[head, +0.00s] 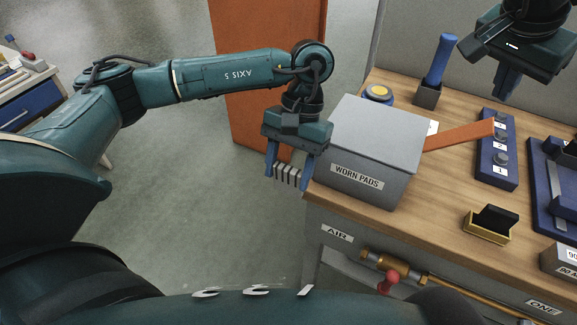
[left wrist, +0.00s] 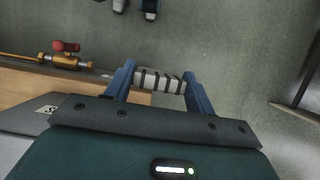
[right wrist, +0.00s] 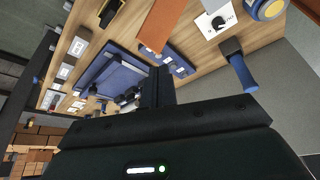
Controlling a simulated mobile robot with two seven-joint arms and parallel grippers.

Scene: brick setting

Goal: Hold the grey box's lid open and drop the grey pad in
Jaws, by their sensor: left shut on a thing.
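The grey box (head: 410,150), labelled "WORN PADS", stands at the left end of the workbench with its lid (head: 375,125) down. An orange bar (head: 460,135) sticks out to the right from the box; it also shows in the right wrist view (right wrist: 158,25). My left gripper (head: 288,172) is shut on the grey pad (left wrist: 160,81), which has dark stripes. It holds the pad just left of the box, beyond the bench edge. My right gripper (head: 506,88) is above the bench to the right, its fingers together and empty in the right wrist view (right wrist: 158,80).
A blue-handled tool (head: 440,60) stands in a holder behind the box, near a yellow-topped round thing (head: 378,93). A blue numbered rack (head: 497,165), a yellow holder with a black block (head: 488,235) and a blue tray (head: 545,185) lie right. A red-handled valve (head: 388,281) fronts the bench.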

